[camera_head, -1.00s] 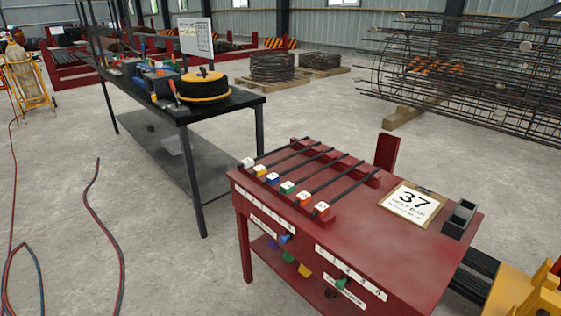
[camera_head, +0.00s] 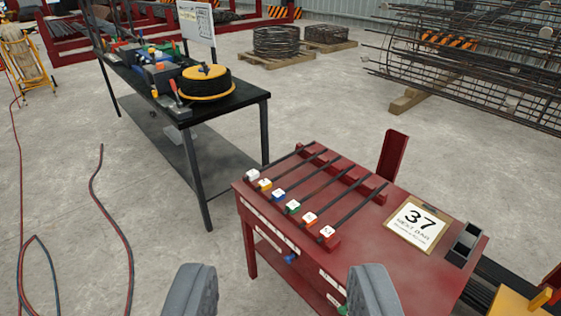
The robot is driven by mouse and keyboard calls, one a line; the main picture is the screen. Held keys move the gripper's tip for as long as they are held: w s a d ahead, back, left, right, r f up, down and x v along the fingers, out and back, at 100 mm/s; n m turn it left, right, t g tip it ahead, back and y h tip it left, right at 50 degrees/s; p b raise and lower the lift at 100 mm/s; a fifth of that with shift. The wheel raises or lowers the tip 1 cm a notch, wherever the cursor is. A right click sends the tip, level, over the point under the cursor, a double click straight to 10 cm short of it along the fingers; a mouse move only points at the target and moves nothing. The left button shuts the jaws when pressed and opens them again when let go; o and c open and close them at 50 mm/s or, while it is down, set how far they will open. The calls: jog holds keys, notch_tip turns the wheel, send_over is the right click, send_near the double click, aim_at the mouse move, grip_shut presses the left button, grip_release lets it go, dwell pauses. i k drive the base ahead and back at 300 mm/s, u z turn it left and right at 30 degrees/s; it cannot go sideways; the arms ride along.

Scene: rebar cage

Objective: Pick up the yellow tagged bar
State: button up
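The yellow tagged bar is a dark thin rod with a yellow tag (camera_head: 264,184) at its near left end. It lies second from the left in a row of several bars on the red table (camera_head: 375,265), and slants up and right onto a red notched rest. White, blue, green, orange and red tags mark its neighbours. My gripper (camera_head: 282,278) shows as two grey fingers at the bottom edge. It is open and empty, wide apart, in front of the bar row and touching no bar.
A clipboard marked 37 (camera_head: 416,225) and a dark open box (camera_head: 464,244) sit on the right of the table. A red upright plate (camera_head: 393,155) rises behind. A black workbench (camera_head: 225,103) stands at left, with hoses on the floor. A rebar cage is at back right.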

aim_at(265, 184)
jog(key=u, duration=0.15)
jog(key=i, duration=1.55)
jog(key=u, duration=0.4)
jog(key=i, duration=0.9)
jog(key=u, duration=0.1)
